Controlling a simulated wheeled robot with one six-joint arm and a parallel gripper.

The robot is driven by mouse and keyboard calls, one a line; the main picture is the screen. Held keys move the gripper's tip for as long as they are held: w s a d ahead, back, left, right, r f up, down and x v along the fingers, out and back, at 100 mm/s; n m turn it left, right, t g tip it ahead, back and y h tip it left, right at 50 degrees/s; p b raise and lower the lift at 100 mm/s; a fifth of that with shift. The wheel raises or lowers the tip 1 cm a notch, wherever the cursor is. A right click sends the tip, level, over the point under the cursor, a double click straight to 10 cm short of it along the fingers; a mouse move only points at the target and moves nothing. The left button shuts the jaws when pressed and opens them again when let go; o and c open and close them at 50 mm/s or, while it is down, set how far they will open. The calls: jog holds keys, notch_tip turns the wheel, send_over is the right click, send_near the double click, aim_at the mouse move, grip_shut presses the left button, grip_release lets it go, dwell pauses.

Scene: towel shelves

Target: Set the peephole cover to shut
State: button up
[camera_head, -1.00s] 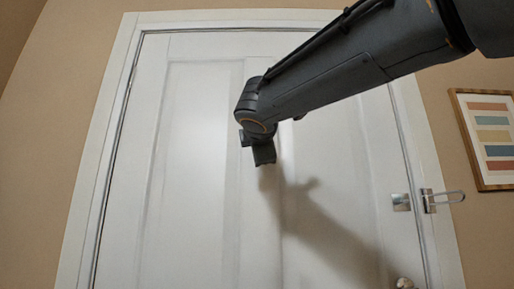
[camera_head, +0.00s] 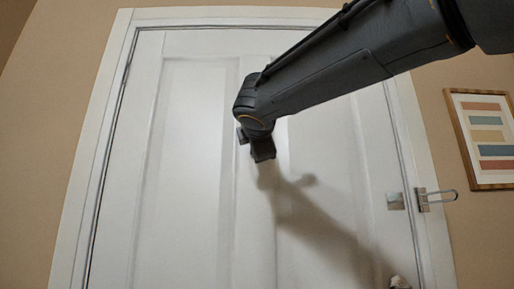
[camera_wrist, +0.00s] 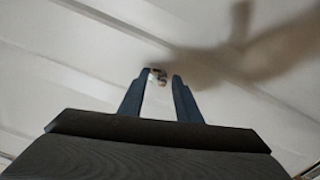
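The white door (camera_head: 190,170) fills the middle of the head view, and its pale panels also fill the wrist view (camera_wrist: 60,75). In the wrist view the small metallic peephole fitting (camera_wrist: 158,77) shows between and just beyond my fingertips. It is too small to tell how its cover sits. My gripper (camera_wrist: 160,80) is open, its two dark blue fingers apart with nothing held between them. In the head view my gripper (camera_head: 263,152) is in front of the upper middle of the door, and my wrist hides the peephole there.
A metal swing-bar latch (camera_head: 437,198) and its plate (camera_head: 396,201) are at the door's right edge. A door knob (camera_head: 400,283) shows at the bottom right. A framed striped picture (camera_head: 485,138) hangs on the right wall. The door's left half is clear.

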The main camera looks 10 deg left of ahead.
jog(key=b+v, duration=0.1)
jog(key=v, duration=0.7)
jog(key=shift+b, duration=0.35)
